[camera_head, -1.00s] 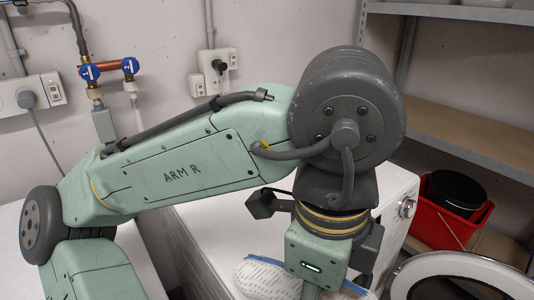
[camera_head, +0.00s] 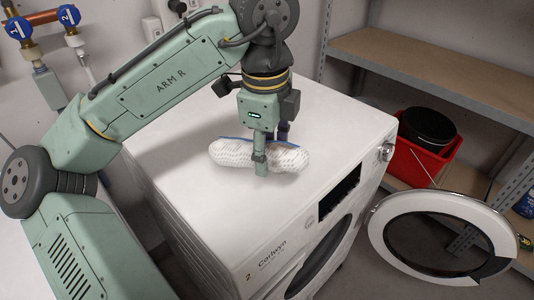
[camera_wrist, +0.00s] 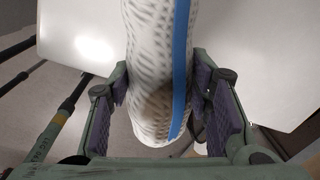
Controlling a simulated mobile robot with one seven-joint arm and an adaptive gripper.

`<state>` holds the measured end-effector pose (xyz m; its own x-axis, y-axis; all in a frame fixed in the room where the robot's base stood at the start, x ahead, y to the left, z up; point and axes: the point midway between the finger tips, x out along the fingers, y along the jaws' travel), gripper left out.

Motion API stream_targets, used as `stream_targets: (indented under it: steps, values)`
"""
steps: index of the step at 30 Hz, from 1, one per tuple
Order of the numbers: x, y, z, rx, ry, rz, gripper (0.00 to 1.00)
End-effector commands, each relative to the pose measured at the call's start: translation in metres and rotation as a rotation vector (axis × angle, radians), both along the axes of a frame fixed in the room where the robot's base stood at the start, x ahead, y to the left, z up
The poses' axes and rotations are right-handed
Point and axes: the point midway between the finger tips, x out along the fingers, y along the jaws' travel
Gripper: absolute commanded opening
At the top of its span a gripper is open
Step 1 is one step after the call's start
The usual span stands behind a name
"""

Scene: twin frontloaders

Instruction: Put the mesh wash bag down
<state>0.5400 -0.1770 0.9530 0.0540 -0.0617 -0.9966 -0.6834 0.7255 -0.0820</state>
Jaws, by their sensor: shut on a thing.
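The mesh wash bag (camera_head: 229,154) is a white, dotted, plump roll with a blue edge strip. It lies crosswise in my gripper (camera_head: 272,150), over the white top of the washing machine (camera_head: 180,140). My gripper points down and is shut on the middle of the bag, one finger on each side. In the wrist view the bag (camera_wrist: 152,60) runs between the two padded fingers of my gripper (camera_wrist: 158,88), its blue strip along the right. I cannot tell whether the bag's underside touches the machine top.
The round door (camera_head: 378,235) of the machine stands open at the front right. A red bucket (camera_head: 408,165) with a black pot (camera_head: 428,127) sits by grey shelving (camera_head: 400,60). Blue-handled taps (camera_head: 18,28) are on the wall. The machine top around the bag is clear.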

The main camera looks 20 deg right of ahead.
Motion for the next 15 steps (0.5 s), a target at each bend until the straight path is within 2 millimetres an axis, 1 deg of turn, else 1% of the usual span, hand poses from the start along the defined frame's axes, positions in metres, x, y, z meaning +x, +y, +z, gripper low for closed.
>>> stream_targets:
  steps: [1, 3, 7, 12, 15]
  values:
    - [0.006, -0.002, 0.001, -0.001, 0.002, 0.002, 0.0]
    - [0.011, -0.003, -0.001, -0.001, 0.001, -0.001, 0.0]
    - [0.014, -0.004, -0.007, 0.001, -0.001, 0.0, 0.0]
    - [0.014, -0.003, -0.028, 0.001, 0.0, 0.001, 0.0]
    - [0.013, -0.003, -0.036, 0.001, -0.001, 0.0, 0.0]
